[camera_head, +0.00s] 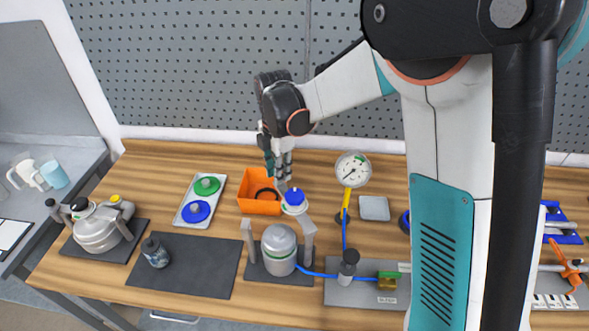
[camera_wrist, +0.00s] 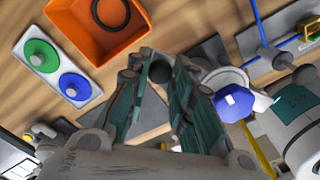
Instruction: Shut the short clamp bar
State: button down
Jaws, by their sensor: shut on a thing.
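My gripper (camera_head: 283,180) is at the middle of the bench, pointing down beside a blue knob (camera_head: 295,197) on a pale round collar. In the wrist view my gripper (camera_wrist: 160,76) is shut on a dark round knob (camera_wrist: 160,69) between its fingertips; the blue knob (camera_wrist: 233,103) is just right of the fingers. A silver drum (camera_head: 279,248) stands below between two grey uprights (camera_head: 248,238). The short clamp bar cannot be clearly made out; I cannot tell whether the dark knob belongs to it.
A white tray (camera_head: 184,218) holds a green and a blue knobbed disc. A gauge (camera_head: 352,169) stands right, with a blue hose. Another drum (camera_head: 97,232) is at left. A dark mat (camera_head: 190,280) is mostly bare.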

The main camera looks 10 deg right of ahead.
jog(key=s+a+n+b, duration=0.2)
jog(key=s+a+n, duration=0.9)
jog(key=shift+s+a, duration=0.2)
jog(key=shift+a, duration=0.2)
jog(key=c, duration=1.4)
grip_release()
jog(key=shift+s, duration=0.1)
jog(key=shift+o, duration=0.2)
